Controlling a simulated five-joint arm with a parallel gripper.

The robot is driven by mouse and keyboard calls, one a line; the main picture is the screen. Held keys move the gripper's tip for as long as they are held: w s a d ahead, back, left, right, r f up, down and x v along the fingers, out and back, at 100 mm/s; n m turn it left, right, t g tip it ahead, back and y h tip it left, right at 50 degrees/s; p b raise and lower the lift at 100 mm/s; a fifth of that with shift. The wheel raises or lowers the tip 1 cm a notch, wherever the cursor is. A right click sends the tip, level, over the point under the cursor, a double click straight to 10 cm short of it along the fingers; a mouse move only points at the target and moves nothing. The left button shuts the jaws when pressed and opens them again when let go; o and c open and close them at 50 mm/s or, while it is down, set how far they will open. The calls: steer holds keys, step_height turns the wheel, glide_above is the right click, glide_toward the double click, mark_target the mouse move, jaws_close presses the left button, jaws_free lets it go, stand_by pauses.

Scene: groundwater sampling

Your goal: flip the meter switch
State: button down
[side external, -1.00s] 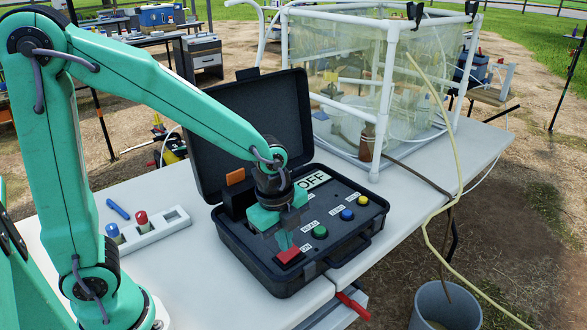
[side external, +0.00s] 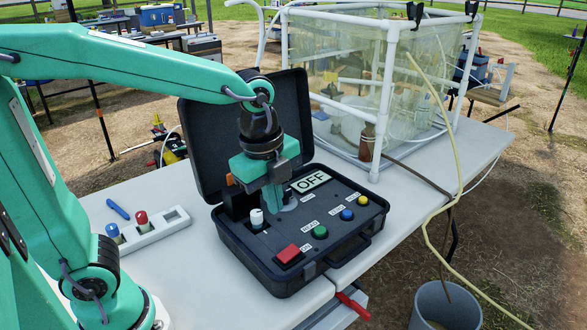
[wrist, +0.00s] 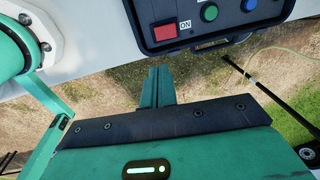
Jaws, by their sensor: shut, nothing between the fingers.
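The meter is an open black case (side external: 226,232) on the table, with its lid raised at the back. A red switch (side external: 288,253) sits at the panel's front left corner; it also shows in the wrist view (wrist: 165,32) beside a label reading ON. A white display (side external: 312,181) on the panel reads OFF. My gripper (side external: 277,206) points down over the rear middle of the panel, behind the red switch and apart from it. Its fingers are shut and empty; they show together in the wrist view (wrist: 157,87). Whether the tips touch the panel is unclear.
Green (side external: 320,232), blue (side external: 346,215) and yellow (side external: 362,201) buttons line the panel's right side. A white knob (side external: 256,218) stands left of my fingers. A white rack (side external: 154,228) with blue and red-capped items is to the left.

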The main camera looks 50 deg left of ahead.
mark_target(293, 250)
steer(key=shift+w+a+r+t, duration=0.1)
steer(key=shift+w+a+t, duration=0.1)
steer(key=shift+w, duration=0.2)
steer(key=shift+w+a+r+t, duration=0.1)
steer(key=shift+w+t, duration=0.1)
steer(key=shift+w, duration=0.15)
steer(key=shift+f, duration=0.15)
steer(key=w+f, duration=0.1)
steer(key=f, duration=0.8)
steer(key=w+f, duration=0.1)
steer(key=f, duration=0.3)
steer(key=shift+w+f, duration=0.25)
steer(key=shift+w, duration=0.05)
